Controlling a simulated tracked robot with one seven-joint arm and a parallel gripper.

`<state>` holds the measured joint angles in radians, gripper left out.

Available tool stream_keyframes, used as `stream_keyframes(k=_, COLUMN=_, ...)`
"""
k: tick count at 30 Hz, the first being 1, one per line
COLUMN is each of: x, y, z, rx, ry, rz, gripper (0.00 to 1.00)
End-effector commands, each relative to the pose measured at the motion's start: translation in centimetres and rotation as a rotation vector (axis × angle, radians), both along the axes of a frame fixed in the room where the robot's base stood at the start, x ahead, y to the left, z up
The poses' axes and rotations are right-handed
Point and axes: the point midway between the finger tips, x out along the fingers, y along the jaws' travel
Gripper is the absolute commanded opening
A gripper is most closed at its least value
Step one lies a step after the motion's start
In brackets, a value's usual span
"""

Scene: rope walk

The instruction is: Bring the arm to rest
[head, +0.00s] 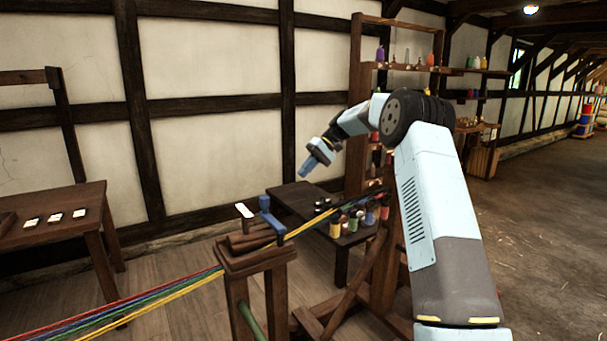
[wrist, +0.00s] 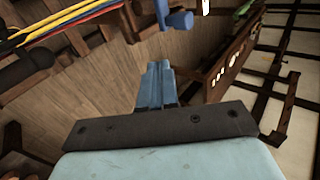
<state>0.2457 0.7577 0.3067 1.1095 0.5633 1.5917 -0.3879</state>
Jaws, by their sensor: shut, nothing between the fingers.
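My arm reaches up from the lower right in the head view and bends over to the left at its elbow. My gripper (head: 305,171) hangs tilted down and left, in the air above the wooden stand and in front of the small dark table. In the wrist view my gripper's blue fingers (wrist: 159,70) lie together, shut, with nothing between them. The fingers touch nothing that I can see.
A wooden stand (head: 255,262) carries coloured ropes (head: 150,300) running left. A low table (head: 292,200) with small coloured pots is behind. A side table (head: 85,198) stands left. Floor is open at right.

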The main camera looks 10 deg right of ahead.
Motion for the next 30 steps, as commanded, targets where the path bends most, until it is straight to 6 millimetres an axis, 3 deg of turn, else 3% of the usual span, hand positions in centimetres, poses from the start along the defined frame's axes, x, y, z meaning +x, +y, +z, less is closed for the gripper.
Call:
stream_keyframes(k=6, x=-0.2, y=0.1, z=0.2, rx=-0.006, ry=-0.002, rz=-0.001, gripper=0.0)
stream_keyframes(k=11, x=-1.9, y=0.5, z=1.9, rx=-0.057, ry=-0.017, rz=-0.014, gripper=0.0)
stream_keyframes(k=21, x=-9.2, y=1.3, z=6.9, rx=-0.244, ry=-0.081, rz=-0.072, gripper=0.0)
stream_keyframes(k=30, x=-16.5, y=0.9, z=10.1, rx=-0.391, ry=-0.155, rz=-0.14, gripper=0.0)
